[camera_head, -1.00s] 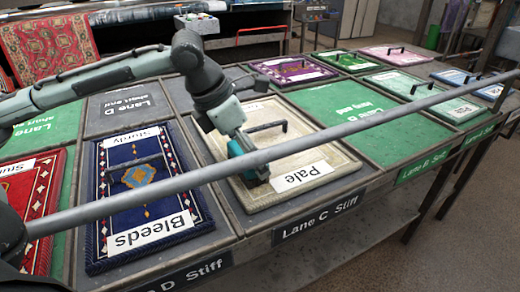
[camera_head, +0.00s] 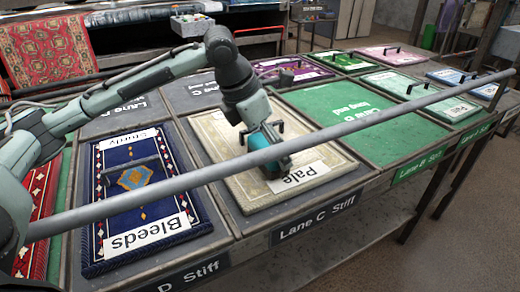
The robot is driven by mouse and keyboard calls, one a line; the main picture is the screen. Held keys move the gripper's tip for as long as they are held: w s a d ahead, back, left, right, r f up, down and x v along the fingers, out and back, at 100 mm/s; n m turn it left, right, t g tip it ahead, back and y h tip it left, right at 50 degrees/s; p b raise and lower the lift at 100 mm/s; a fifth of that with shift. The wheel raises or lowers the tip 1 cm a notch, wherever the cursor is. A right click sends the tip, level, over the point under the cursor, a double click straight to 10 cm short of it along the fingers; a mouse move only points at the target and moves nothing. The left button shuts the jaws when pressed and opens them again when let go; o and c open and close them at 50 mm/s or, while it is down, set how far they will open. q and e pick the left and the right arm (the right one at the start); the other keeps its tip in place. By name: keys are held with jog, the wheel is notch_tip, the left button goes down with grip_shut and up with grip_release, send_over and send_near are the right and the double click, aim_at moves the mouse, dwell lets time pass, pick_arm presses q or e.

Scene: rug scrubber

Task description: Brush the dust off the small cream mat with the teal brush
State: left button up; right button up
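The small cream mat (camera_head: 222,179) lies in the Lane C bay, with a white "Pale" label at its front and a dark handle on top. My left gripper (camera_head: 262,132) reaches over the mat from the left and is shut on the teal brush (camera_head: 265,142). The brush is low over the mat's middle, beside the label. A grey rail crosses in front of it, so I cannot tell whether the bristles touch the mat. No dust can be made out. My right gripper is not in view.
The long grey rail (camera_head: 360,122) runs diagonally across the near side of the bench. A blue "Bleeds" mat (camera_head: 190,208) lies to the left, a red mat (camera_head: 38,215) farther left. The green Lane B bay (camera_head: 345,110) to the right is empty.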

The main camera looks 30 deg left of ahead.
pick_arm(q)
jog(key=shift+s+a+f, duration=0.1)
jog(key=shift+s+a, duration=0.5)
jog(key=shift+s, duration=0.35)
jog(key=shift+s+a+f, duration=0.1)
jog(key=shift+s+a, duration=0.45)
jog(key=shift+s, duration=0.4)
jog(key=shift+s+a+r, duration=0.1)
jog(key=shift+s+a, duration=0.2)
jog(key=shift+s, duration=0.2)
jog(key=shift+s+a, duration=0.25)
jog(key=shift+s, duration=0.25)
jog(key=shift+w+d, duration=0.6)
jog(key=shift+w, duration=0.35)
jog(key=shift+w+d, duration=0.55)
jog(key=shift+w, duration=0.45)
jog(key=shift+w+d, duration=0.6)
jog(key=shift+w, duration=0.35)
jog(key=shift+r, duration=3.1)
